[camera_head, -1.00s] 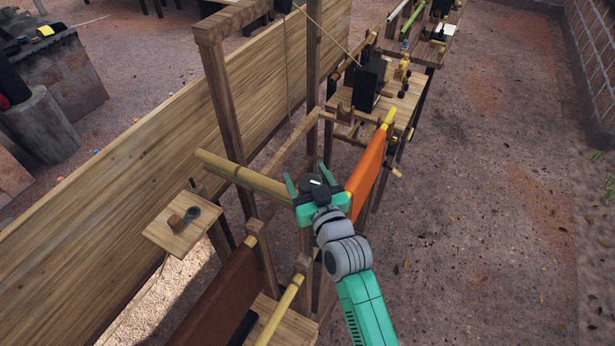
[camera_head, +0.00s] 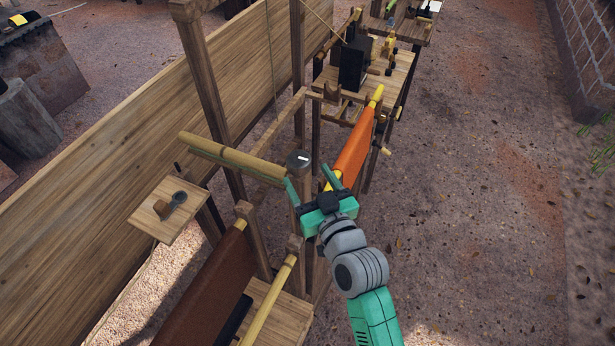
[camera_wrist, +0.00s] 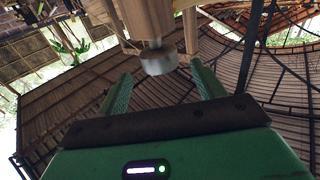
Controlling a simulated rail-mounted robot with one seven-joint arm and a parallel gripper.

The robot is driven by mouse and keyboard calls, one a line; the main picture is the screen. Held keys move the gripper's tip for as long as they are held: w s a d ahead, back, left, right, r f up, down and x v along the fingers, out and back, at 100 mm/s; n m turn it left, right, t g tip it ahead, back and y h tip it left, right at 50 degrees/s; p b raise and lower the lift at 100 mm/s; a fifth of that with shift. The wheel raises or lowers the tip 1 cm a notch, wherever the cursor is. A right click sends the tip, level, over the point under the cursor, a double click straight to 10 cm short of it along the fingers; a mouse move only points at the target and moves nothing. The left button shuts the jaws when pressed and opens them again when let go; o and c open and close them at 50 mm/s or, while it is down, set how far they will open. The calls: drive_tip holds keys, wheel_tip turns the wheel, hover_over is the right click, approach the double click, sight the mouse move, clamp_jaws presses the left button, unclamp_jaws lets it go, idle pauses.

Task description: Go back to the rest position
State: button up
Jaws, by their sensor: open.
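My green gripper (camera_head: 306,175) is open, its two fingers spread and pointing away from the camera, with nothing held between them. In the wrist view the fingers (camera_wrist: 160,84) are apart and the grey cap (camera_wrist: 158,60) shows beyond and between the tips. I cannot tell how near the tips are to the post.
A bamboo-like roller (camera_head: 225,157) lies to the left of my gripper. An orange sheet on a frame (camera_head: 355,145) stands just beyond it, a brown sheet (camera_head: 205,290) at the front left. A small wooden shelf (camera_head: 150,215) is at left. Open ground (camera_head: 470,220) lies to the right.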

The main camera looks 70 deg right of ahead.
idle(0.4)
drive_tip(key=w+a+r+n+t+y+p, duration=0.1)
drive_tip(key=w+a+r+n+t+y, duration=0.15)
drive_tip(key=w+a+r, duration=0.4)
drive_tip(key=w+a+r+n+t+y+p, duration=0.1)
drive_tip(key=w+a+r+n+t+y, duration=0.15)
drive_tip(key=a+r, duration=0.75)
drive_tip(key=w+a+r+n+t+y+p, duration=0.1)
drive_tip(key=w+a+r+t, duration=0.3)
drive_tip(key=r, duration=0.7)
drive_tip(key=s+a+r+n+t+y+p, duration=0.1)
drive_tip(key=s+a+r+y, duration=0.1)
drive_tip(key=a+r, duration=0.7)
drive_tip(key=s+a+r+n+t+y+p, duration=0.1)
drive_tip(key=s+a+r+t+y, duration=0.1)
drive_tip(key=a+r+y, duration=0.3)
drive_tip(key=s+a+r, duration=0.1)
drive_tip(key=a+r, duration=0.3)
drive_tip(key=a, duration=0.3)
drive_tip(key=shift+a+r+n, duration=0.2)
drive_tip(key=shift+r+n, duration=0.2)
drive_tip(key=shift+w, duration=0.1)
